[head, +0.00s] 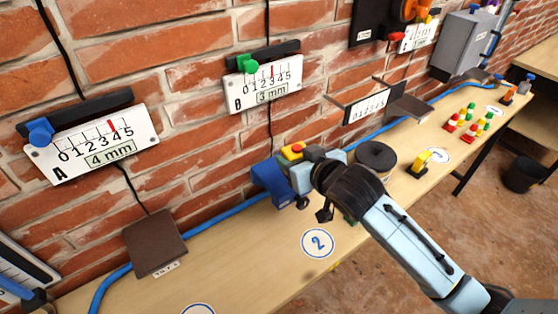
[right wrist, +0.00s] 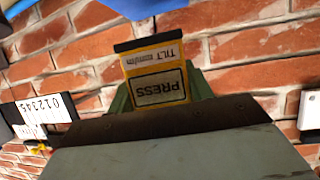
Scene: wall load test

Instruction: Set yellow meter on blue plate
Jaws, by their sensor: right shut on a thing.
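The yellow meter (head: 292,152) has a red part on top and sits in my right gripper (head: 303,165) in front of the brick wall. In the right wrist view the yellow meter (right wrist: 158,75) shows PRESS and TILT labels between the jaws, which are shut on it. The blue plate (head: 268,181) is at the wall just left of and below the gripper, partly hidden by it. In the right wrist view a blue surface (right wrist: 140,7) lies beyond the meter's dark end. I cannot tell if they touch. My left gripper is not in view.
Wall gauges A (head: 95,145) and B (head: 265,83) hang at left. A brown plate (head: 155,243) stands out below gauge A. A dark round object (head: 376,157), another yellow device (head: 419,163) and several coloured pieces are on the bench. Bench space around label 2 (head: 318,243) is clear.

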